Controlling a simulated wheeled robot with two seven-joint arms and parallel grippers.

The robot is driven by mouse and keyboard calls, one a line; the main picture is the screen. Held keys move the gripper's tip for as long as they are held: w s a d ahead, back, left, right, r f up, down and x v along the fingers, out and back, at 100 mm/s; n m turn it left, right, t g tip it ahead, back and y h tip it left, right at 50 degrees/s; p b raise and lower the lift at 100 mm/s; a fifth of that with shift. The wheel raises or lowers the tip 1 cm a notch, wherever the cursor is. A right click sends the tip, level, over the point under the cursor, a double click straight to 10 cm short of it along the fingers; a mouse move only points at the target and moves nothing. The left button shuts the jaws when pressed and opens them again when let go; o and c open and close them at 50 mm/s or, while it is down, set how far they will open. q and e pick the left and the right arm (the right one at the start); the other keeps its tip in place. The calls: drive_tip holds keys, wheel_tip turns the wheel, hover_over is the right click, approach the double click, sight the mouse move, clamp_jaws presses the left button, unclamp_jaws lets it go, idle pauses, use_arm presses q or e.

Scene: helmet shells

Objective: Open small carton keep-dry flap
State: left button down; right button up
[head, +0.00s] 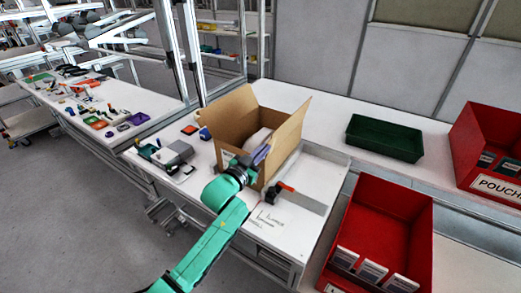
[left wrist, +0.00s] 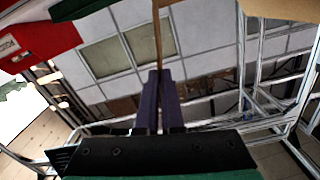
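The small brown cardboard carton (head: 230,115) stands on the white table with its top open and flaps raised. A tall flap (head: 289,132) stands up on its right side. A pale white item (head: 257,138) shows inside. My left gripper (head: 261,154), with purple fingers, is at the carton's near right edge. In the left wrist view, the fingers (left wrist: 159,85) are close together with a thin brown flap edge (left wrist: 157,35) between their tips. Which flap this is, I cannot tell for sure. My right gripper is not in view.
A grey device (head: 174,153) and small items lie left of the carton. A tool with an orange handle (head: 287,187) lies at right. A green tray (head: 385,138) and red bins (head: 385,215) stand further right. Metal posts (head: 190,50) rise behind on the left.

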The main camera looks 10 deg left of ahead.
use_arm(q)
drive_tip(key=shift+d, duration=0.1)
idle(0.4)
drive_tip(key=c, duration=1)
unclamp_jaws()
drive_tip(key=shift+c, duration=0.2)
drive_tip(key=b+v, duration=0.3)
drive_tip(key=v, duration=1.1)
drive_tip(key=shift+s, duration=0.3)
drive_tip(key=shift+f, duration=0.1)
